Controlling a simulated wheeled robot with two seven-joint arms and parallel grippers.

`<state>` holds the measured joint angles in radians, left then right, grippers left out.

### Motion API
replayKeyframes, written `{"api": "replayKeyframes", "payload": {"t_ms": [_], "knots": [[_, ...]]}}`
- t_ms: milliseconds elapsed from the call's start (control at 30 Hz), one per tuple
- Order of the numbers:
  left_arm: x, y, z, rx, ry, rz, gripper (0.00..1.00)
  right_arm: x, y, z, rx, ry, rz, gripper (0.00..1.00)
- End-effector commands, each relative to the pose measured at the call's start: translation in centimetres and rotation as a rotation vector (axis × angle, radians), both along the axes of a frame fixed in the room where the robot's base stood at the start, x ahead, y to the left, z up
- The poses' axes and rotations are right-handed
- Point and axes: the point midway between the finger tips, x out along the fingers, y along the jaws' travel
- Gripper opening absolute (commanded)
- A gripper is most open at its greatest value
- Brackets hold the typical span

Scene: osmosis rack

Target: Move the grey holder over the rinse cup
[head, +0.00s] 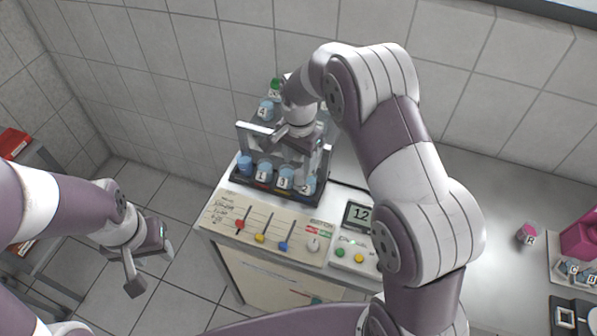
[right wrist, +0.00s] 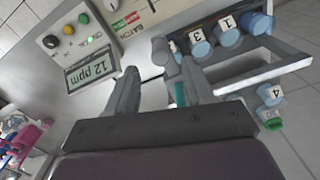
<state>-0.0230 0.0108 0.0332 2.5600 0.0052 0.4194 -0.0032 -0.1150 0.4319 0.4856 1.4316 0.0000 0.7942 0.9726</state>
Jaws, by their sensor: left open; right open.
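My right gripper (head: 298,142) is open at this frame. In the right wrist view its fingers (right wrist: 160,78) are apart, with a small teal piece beside the right finger; contact is unclear. A pink cup marked R (head: 527,235), apparently the rinse cup, is far right. My left gripper (head: 152,268) is open and empty over the floor.
A control panel with coloured sliders (head: 262,229) and a display reading 12 ppm (head: 358,215) lie in front of the rack. A vial marked 4 (head: 265,110) and a green-capped one (head: 275,88) stand behind. A magenta stand (head: 580,238) is at far right.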

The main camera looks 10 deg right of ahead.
Motion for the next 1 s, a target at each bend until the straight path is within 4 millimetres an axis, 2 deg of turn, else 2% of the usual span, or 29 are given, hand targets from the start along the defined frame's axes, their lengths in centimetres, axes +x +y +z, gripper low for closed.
{"api": "replayKeyframes", "payload": {"t_ms": [33, 100, 300, 433, 633, 667, 800, 1000], "knots": [[0.0, 0.0, 1.0, 0.0, 0.0, 0.0, 0.45, -0.1, 0.0, -0.7, -0.001, 0.006, 0.0, 0.52], [0.0, 0.0, 1.6, 0.0, 0.0, 0.0, 0.45, 0.0, 0.0, -2.4, 0.0, 0.004, 0.001, 0.52], [0.0, 0.0, 2.4, 0.0, 0.0, 0.0, 0.45, 0.0, 0.0, -5.8, 0.0, 0.0, 0.001, 0.52], [0.0, 0.0, 2.4, 0.0, 0.0, 0.0, 0.45, 0.0, 0.0, -6.6, 0.0, -0.001, 0.002, 0.52], [0.0, 0.0, 2.4, 0.0, 0.0, 0.0, 0.45, 0.0, 0.0, -6.6, 0.001, -0.002, 0.002, 0.52], [0.0, 0.0, 2.4, 0.0, 0.0, 0.0, 0.45, 0.0, 0.0, -6.6, 0.001, -0.002, 0.002, 0.46], [0.0, 0.0, 2.4, 0.0, 0.0, 0.0, 0.45, 0.0, 0.0, -6.6, 0.0, -0.001, 0.002, 0.0], [0.0, 0.0, 2.4, 0.0, 0.0, 0.0, 0.45, 0.0, 0.0, -6.6, 0.0, -0.001, 0.002, 0.0]]}}
